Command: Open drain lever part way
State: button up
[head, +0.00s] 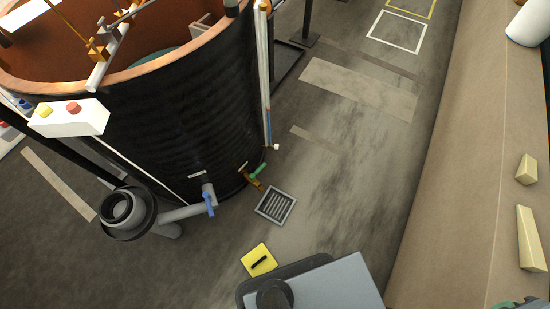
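A large dark round tank (150,125) with a copper-coloured rim fills the upper left. Low on its right side, a brass valve (253,182) carries a green lever (258,171); it sits just above and beside a floor drain grate (275,207). Further left, a grey pipe fitting on the tank carries a blue lever (209,203) that hangs down. No label that I can read says which is the drain lever. How far either valve is open cannot be told. My gripper is not in view, and nothing is seen touching either lever.
A grey pipe (180,213) runs from the tank to a dark round fitting (127,212) at left. A yellow plate (258,260) with a black bar lies below the grate. A white box (68,118) has yellow and red buttons. The floor right of the tank is mostly clear, up to the beige wall (470,160).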

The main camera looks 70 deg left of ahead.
aim_at(252, 176)
jog(key=u, duration=1.3)
jog(key=i, duration=2.6)
jog(key=u, duration=4.05)
